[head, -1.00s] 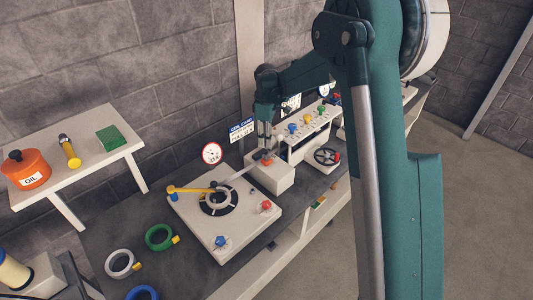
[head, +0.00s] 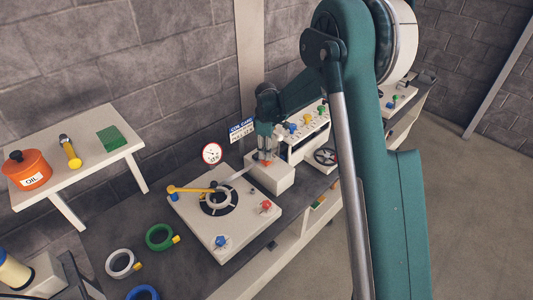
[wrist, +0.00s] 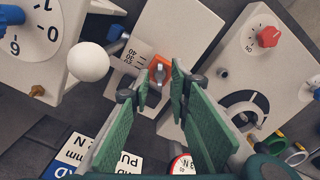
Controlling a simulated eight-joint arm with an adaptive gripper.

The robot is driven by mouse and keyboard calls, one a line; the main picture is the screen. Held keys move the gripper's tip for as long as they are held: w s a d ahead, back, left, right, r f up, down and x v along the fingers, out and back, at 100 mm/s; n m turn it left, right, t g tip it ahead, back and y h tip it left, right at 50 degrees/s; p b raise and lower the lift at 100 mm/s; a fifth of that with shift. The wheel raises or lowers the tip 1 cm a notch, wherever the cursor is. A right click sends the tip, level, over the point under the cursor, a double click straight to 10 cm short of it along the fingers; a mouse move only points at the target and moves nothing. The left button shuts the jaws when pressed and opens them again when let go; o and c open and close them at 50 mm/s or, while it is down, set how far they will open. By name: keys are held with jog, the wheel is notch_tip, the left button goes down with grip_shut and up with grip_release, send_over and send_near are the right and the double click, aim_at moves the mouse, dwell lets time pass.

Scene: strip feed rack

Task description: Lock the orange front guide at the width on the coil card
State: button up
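The orange front guide (wrist: 158,68) sits on a white block (wrist: 185,30) beside a printed number scale (wrist: 128,58). A small grey upright piece stands at the guide. My gripper (wrist: 164,80) has green-padded fingers, spread apart on either side of the guide and grey piece. I cannot tell whether they touch it. In the head view my gripper (head: 265,158) points down over the white block (head: 270,178), with the orange guide (head: 266,163) at its tips. The coil card (head: 241,129) stands behind, and its wording is too small to read fully. In the wrist view the card (wrist: 88,150) is partly cut off.
A white plate (head: 238,238) with a coil, yellow arm, red knob and blue knob lies left of the block. A round dial (head: 212,153) stands behind it. A white ball knob (wrist: 88,62) is close to my fingers. Coloured rings lie at the front left.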

jog(key=shift+f, duration=0.3)
jog(key=shift+c, duration=0.3)
grip_shut()
